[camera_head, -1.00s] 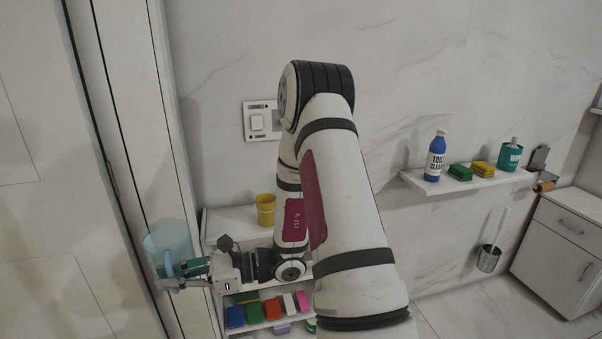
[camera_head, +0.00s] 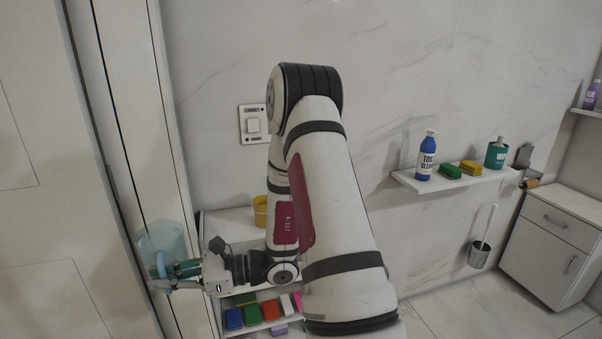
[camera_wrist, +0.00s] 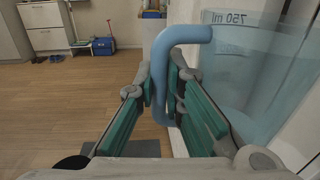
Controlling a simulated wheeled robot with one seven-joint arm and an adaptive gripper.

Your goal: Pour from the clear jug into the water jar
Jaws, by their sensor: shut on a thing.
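The clear jug (camera_head: 163,246) is pale blue and see-through, at the left of the head view beside the door frame. In the wrist view the jug (camera_wrist: 262,75) fills the right side, with a "750 ml" mark near its rim and a blue handle (camera_wrist: 183,36). My gripper (camera_head: 176,273) is shut on the jug's handle and holds the jug in the air, roughly upright. In the wrist view my gripper's green pads (camera_wrist: 163,100) stand on both sides of the handle. I cannot make out liquid in the jug. I cannot identify the water jar in either view.
A white shelf unit (camera_head: 228,222) holds a yellow cup (camera_head: 261,211), partly behind my arm, and several coloured sponges (camera_head: 252,314). A wall shelf (camera_head: 450,182) carries a blue cleaner bottle (camera_head: 427,157). The wrist view shows open wooden floor (camera_wrist: 75,110).

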